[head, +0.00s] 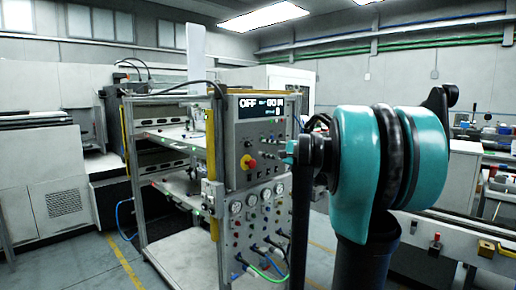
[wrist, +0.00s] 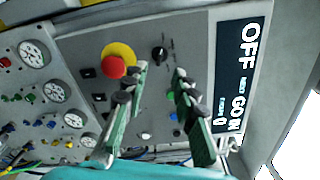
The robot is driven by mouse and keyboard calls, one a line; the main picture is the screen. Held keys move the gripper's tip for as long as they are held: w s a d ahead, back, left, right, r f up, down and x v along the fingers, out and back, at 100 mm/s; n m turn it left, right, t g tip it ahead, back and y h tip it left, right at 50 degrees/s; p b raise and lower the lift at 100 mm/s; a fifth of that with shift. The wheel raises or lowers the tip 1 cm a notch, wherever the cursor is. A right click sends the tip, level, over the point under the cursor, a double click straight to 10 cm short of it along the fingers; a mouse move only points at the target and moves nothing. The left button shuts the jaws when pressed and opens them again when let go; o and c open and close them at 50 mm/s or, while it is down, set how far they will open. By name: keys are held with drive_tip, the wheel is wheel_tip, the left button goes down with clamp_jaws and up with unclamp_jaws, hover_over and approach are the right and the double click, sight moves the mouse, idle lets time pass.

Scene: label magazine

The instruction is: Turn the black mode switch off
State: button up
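The black mode switch (wrist: 160,53) is a small round knob on the grey control panel, with tiny markings around it too small to read. In the wrist view it sits just beyond the gap between my fingertips, to the right of the red and yellow emergency button (wrist: 118,62). In the head view the switch (head: 248,144) is small, just above that button. My gripper (wrist: 161,70) is open and empty, its green and dark fingers apart and pointing at the panel. In the head view my gripper (head: 286,153) is in front of the panel's right side. I see no contact with the switch.
The display (head: 262,106) above the switch shows "OFF" among its text. Round gauges (wrist: 33,54), hoses and small coloured knobs are on the panel below. Small buttons (wrist: 88,73) are close to the emergency button. A yellow post (head: 211,145) stands left of the panel.

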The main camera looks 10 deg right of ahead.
drive_tip(key=v, duration=0.3)
drive_tip(key=shift+s+d, duration=0.15)
drive_tip(key=shift+s, duration=0.15)
drive_tip(key=s+a+f+n+g+h, duration=0.1)
drive_tip(key=s+a+f+n+g, duration=0.3)
drive_tip(key=f, duration=0.5)
drive_tip(key=s+a+f+n+g+h, duration=0.1)
drive_tip(key=s+a+f+n+h, duration=0.15)
drive_tip(key=s+f, duration=0.5)
drive_tip(key=s+a+f+n+g, duration=0.2)
drive_tip(key=s+a+f+g, duration=0.15)
drive_tip(key=f, duration=0.65)
drive_tip(key=s+d+f+n+g+h, duration=0.1)
drive_tip(key=s+d+f+n+h, duration=0.2)
drive_tip(key=s+f, duration=0.5)
drive_tip(key=s+d+f+n+g+h, duration=0.1)
drive_tip(key=s+d+f+n+h, duration=0.2)
drive_tip(key=s+f, duration=0.5)
drive_tip(key=shift+d+n+h, duration=0.35)
drive_tip(key=shift+d+h, duration=0.15)
drive_tip(key=shift+h, duration=0.05)
